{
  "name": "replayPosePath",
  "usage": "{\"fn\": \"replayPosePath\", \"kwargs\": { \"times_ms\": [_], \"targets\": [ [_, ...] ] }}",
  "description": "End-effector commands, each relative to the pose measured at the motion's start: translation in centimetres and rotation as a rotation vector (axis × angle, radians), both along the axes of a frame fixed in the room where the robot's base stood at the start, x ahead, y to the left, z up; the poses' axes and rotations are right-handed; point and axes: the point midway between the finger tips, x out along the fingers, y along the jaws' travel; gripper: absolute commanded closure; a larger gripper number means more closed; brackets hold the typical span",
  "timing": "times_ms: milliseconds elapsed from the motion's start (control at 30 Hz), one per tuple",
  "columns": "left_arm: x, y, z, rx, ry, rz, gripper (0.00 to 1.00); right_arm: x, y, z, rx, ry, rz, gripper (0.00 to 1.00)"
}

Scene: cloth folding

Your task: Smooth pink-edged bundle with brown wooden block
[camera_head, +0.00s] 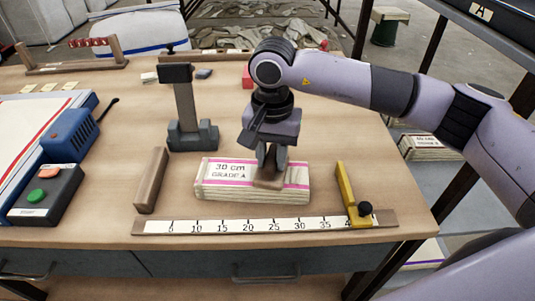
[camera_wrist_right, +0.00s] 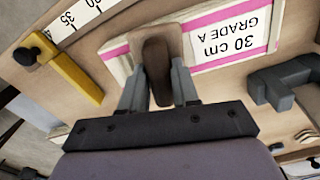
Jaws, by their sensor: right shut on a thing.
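The pink-edged bundle (camera_head: 217,190) lies flat on the table behind the ruler, with a white label reading "30 cm GRADE A". It also shows in the right wrist view (camera_wrist_right: 205,21). My right gripper (camera_head: 270,168) is over the right part of the bundle, shut on a brown wooden block (camera_wrist_right: 157,68). In the head view the block (camera_head: 268,183) sits at the top of the bundle, right of the label. The fingers partly hide it, and I cannot tell how firmly it presses. My left gripper is not in view.
A ruler board (camera_head: 265,226) runs along the front, with a yellow stop (camera_head: 346,193) at its right. A brown bar (camera_head: 150,180) lies left of the bundle. A grey stand (camera_head: 188,110) rises behind it. A button box (camera_head: 45,194) and blue device (camera_head: 70,137) are at left.

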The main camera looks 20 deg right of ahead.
Motion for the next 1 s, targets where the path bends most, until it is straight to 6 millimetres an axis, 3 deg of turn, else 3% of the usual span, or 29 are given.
{"fn": "replayPosePath", "kwargs": {
  "times_ms": [200, 1000],
  "targets": [
    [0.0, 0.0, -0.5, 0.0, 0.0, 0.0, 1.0, -0.8, -1.9, 0.1, 0.001, -0.002, -0.001, 0.94],
    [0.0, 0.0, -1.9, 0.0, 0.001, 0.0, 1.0, -2.8, -6.4, -0.1, -0.001, -0.001, -0.002, 0.94]
  ]
}}
